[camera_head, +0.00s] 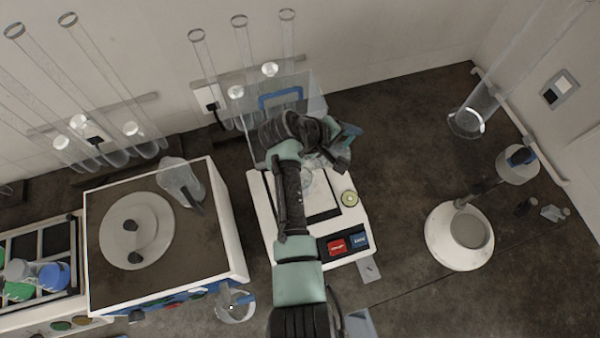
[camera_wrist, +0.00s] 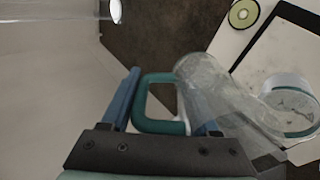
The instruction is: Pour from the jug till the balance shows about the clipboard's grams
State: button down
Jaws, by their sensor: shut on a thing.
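My gripper (camera_head: 345,142) is shut on the teal handle of a clear jug (camera_head: 316,160), above the back of the white balance (camera_head: 262,205). In the wrist view, the blue-fingered gripper (camera_wrist: 162,90) is around the handle (camera_wrist: 160,78), and the clear jug (camera_wrist: 215,85) lies tilted to the right. Its mouth is near a clear round vessel (camera_wrist: 288,100) with pale contents over the balance's dark plate. I cannot tell whether anything is flowing. My arm covers part of the balance. Its red and blue front panel (camera_head: 336,245) is too small to read. I cannot make out a clipboard.
A glass shield with a blue frame (camera_head: 281,98) stands behind the balance. A brown-topped machine (camera_head: 105,285) is left, with a jug-like clear vessel (camera_head: 178,178) on it. A white round device (camera_head: 445,250) and a tall glass tube (camera_head: 467,122) are right. Bare bench lies between.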

jog(key=shift+r, duration=0.25)
dwell(0.5)
jog(key=shift+a+r+t+h+b, duration=0.1)
jog(key=shift+a+t+h+b, duration=0.1)
jog(key=shift+t+h+b, duration=0.65)
dwell(3.4)
